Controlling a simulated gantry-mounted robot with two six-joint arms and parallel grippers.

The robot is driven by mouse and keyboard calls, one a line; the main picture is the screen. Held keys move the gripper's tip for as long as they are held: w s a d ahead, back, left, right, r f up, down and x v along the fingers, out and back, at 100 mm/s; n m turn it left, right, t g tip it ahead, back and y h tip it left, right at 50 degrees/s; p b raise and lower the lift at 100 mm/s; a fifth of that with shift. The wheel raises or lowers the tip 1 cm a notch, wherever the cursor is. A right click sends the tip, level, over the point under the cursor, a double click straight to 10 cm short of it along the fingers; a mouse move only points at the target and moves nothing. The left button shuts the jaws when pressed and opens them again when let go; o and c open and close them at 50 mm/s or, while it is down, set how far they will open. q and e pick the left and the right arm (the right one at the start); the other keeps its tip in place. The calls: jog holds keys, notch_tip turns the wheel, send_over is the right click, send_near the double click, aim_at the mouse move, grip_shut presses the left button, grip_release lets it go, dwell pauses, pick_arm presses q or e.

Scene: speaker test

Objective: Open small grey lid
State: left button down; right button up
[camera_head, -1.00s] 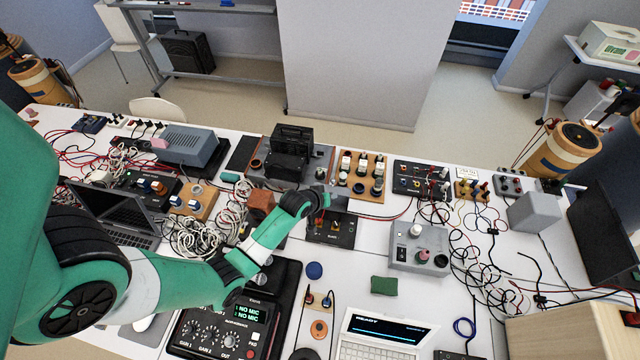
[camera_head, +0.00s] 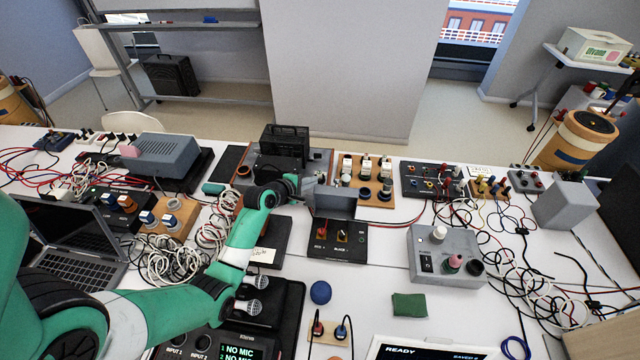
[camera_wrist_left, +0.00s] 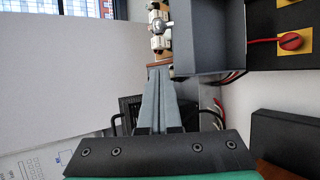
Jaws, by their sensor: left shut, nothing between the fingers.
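The small grey lid (camera_head: 335,204) stands raised at the back edge of a black panel box (camera_head: 340,240). The box's top, with a red and a yellow-marked control, is uncovered. In the wrist view the lid (camera_wrist_left: 208,38) shows as a grey, hollow-looking shape, beside the panel's red knob (camera_wrist_left: 290,41). My left gripper (camera_head: 308,190) is at the lid's left side in the head view. In the wrist view its fingers (camera_wrist_left: 157,85) are together and empty, just left of the lid; I cannot tell whether they touch it. My right gripper is not in view.
A wooden board with several knobs (camera_head: 365,181) is just behind the lid. A black device (camera_head: 285,150) stands behind my gripper. A grey control box (camera_head: 445,255) is to the right. Loose cables crowd both sides.

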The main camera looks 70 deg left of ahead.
aim_at(329, 190)
pick_arm(q)
jog(key=b+x, duration=0.5)
jog(key=x, duration=0.4)
jog(key=shift+f, duration=0.2)
jog(key=shift+d+r+p, duration=0.45)
jog(key=shift+d+r, duration=0.15)
jog(key=shift+d, duration=0.3)
jog(key=shift+d+r+p, duration=0.4)
jog(key=shift+d+r, duration=0.2)
jog(key=shift+d, duration=0.25)
jog(key=d+p, duration=0.1)
jog(key=s+d+r+p, duration=0.1)
jog(key=p, duration=0.1)
jog(key=shift+s+d+t+y, duration=0.15)
jog(key=shift+t+y, duration=0.15)
jog(key=shift+t, duration=0.1)
jog(key=shift+s+d+f, duration=0.1)
jog(key=shift+d, duration=0.1)
jog(key=shift+f, duration=0.1)
